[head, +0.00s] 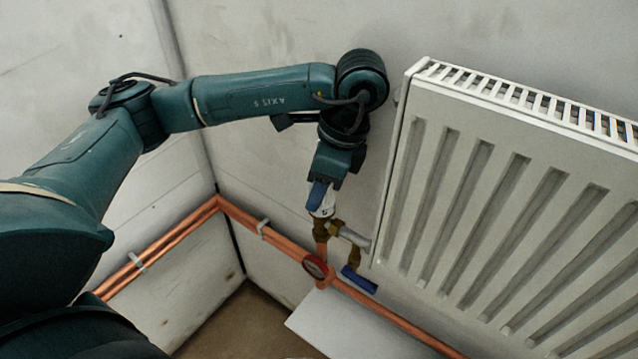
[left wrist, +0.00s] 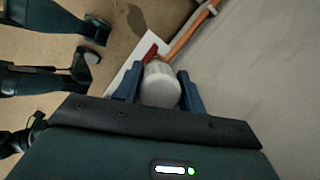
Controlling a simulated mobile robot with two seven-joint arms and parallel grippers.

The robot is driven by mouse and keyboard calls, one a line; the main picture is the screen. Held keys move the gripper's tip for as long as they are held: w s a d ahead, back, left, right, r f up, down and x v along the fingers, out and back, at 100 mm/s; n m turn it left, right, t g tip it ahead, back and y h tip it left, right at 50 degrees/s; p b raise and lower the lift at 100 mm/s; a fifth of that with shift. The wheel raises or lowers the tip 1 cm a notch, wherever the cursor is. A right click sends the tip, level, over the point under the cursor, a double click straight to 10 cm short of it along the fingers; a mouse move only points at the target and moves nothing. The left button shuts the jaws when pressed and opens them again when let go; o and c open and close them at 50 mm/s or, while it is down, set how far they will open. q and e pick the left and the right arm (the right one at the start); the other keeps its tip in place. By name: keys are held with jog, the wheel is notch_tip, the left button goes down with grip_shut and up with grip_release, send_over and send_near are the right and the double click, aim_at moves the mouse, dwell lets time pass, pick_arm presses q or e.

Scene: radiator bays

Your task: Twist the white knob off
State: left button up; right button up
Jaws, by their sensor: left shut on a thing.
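The white knob (head: 322,200) sits on top of the brass valve (head: 321,228) at the lower left of the radiator. In the left wrist view the knob (left wrist: 160,86) shows as a pale cylinder between two blue fingers. My left gripper (head: 320,196) comes down on it from above and is shut on it. In the left wrist view my left gripper (left wrist: 158,90) has one finger on each side of the knob. The knob's markings are too small to read. My right gripper is not in view.
The white radiator (head: 500,190) stands close on the right. Copper pipes (head: 270,238) run along the wall below. A white board (head: 345,325) lies below.

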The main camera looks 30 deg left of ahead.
pick_arm(q)
jog(key=shift+w+r, duration=0.1)
jog(key=shift+r, duration=0.3)
jog(key=o, duration=1.9)
jog(key=shift+f, duration=0.1)
